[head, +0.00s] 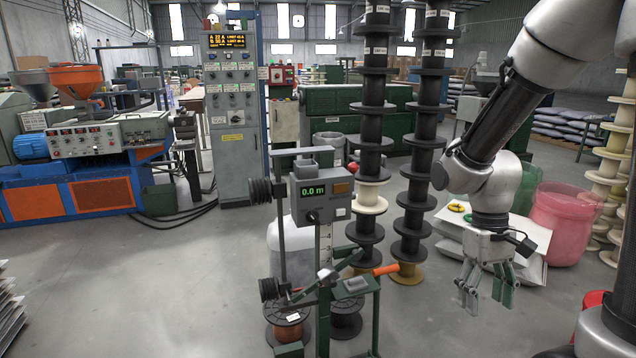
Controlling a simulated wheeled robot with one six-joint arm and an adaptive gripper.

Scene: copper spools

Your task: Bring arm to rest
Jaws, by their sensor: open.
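My gripper (488,294) hangs at the right of the head view, pointing down. Its grey and green fingers are apart and nothing shows between them. My arm comes in from the upper right, bends at the elbow and drops to the gripper. The gripper is in the air in front of white sacks or boards on the floor, clear of the green stand to its left. I cannot tell its exact height above the floor.
A measuring stand (325,200) with a "0.0 m" display stands in the middle, a copper spool (287,325) at its foot. Tall stacks of black spools (371,130) rise behind it. A pink bin (563,225) is behind the gripper at right.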

